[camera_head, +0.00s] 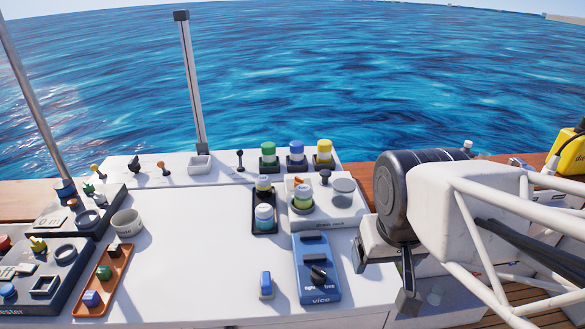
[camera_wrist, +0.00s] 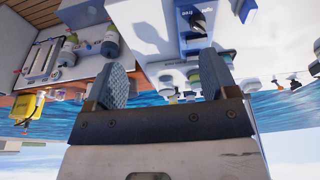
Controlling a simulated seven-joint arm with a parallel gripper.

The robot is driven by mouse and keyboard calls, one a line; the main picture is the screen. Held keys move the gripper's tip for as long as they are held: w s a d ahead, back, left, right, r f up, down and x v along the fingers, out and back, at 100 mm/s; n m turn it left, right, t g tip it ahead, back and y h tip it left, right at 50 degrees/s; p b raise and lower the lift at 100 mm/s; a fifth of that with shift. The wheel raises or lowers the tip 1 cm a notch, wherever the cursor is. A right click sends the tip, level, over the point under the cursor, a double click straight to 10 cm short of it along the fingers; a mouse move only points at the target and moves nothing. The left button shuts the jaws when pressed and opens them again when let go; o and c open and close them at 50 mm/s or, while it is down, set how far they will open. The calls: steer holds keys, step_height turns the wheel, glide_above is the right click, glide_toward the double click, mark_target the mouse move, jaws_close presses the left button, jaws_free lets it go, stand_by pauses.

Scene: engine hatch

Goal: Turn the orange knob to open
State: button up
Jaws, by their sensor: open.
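In the head view, a small orange piece (camera_head: 301,181) shows on the white panel (camera_head: 345,213) right of centre, partly hidden behind a jar. Another small orange-brown knob (camera_head: 165,168) stands on the white ledge at the back left. I cannot tell which one the task means. My gripper (camera_head: 407,285) hangs at the right of the white table, to the right of the blue panel and apart from both knobs. In the wrist view my gripper (camera_wrist: 166,66) is open with nothing between its fingers. I cannot make out an orange knob there.
A blue panel (camera_head: 310,255) with a black knob (camera_head: 318,274) stands near the white panel. Several jars, including a green-capped one (camera_head: 268,152), stand at the back. An orange tray (camera_head: 112,265) lies left. The middle of the white table (camera_head: 195,240) is clear.

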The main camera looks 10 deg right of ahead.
steer(key=shift+c, duration=1.1)
steer(key=shift+w+r, duration=0.2)
steer(key=shift+w, duration=0.2)
steer(key=n+g, duration=0.3)
steer(key=n, duration=0.9)
glide_above(300, 179)
steer(key=shift+y, duration=0.3)
steer(key=f, duration=1)
steer(key=shift+w+d+f, duration=0.15)
steer(key=shift+w+f, duration=0.15)
steer(key=shift+w, duration=0.05)
steer(key=shift+w+f, duration=0.2)
steer(key=shift+f, duration=0.1)
steer(key=shift+s+f, duration=0.2)
steer(key=shift+f, duration=3.6)
